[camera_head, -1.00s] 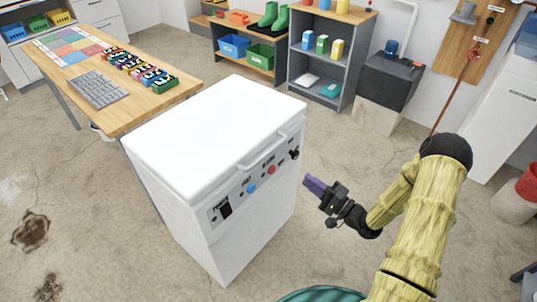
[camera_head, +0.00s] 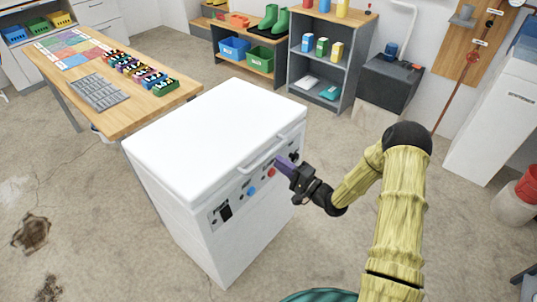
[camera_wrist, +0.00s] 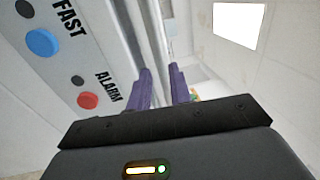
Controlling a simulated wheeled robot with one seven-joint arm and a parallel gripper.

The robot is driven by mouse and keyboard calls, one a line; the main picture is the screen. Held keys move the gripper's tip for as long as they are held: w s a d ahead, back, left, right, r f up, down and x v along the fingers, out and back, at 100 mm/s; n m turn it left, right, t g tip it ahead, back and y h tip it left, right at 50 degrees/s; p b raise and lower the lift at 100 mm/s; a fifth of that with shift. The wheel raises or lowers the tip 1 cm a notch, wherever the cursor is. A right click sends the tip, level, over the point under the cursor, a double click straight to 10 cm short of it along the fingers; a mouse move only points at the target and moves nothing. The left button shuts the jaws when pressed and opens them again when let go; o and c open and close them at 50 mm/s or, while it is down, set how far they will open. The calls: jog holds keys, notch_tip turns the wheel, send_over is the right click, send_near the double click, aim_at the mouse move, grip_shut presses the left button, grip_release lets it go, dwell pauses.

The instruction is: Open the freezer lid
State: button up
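The white chest freezer (camera_head: 180,215) stands in the middle of the head view, its lid (camera_head: 210,130) shut. A white bar handle (camera_head: 262,158) runs along the lid's front edge, above a panel with a blue and a red button. My gripper (camera_head: 283,163) is at the handle's right part, just in front of the panel. In the wrist view my two purple fingers (camera_wrist: 161,88) are apart, with the pale handle bar (camera_wrist: 157,35) in line with the gap between them. I cannot tell whether they touch it.
Grey shelves (camera_head: 318,70) and a dark box-like unit (camera_head: 388,85) stand at the back. The floor right of the freezer is clear around my arm.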

aim_at(269, 153)
jog(key=x, duration=0.5)
jog(key=shift+w+a, duration=0.25)
grip_shut()
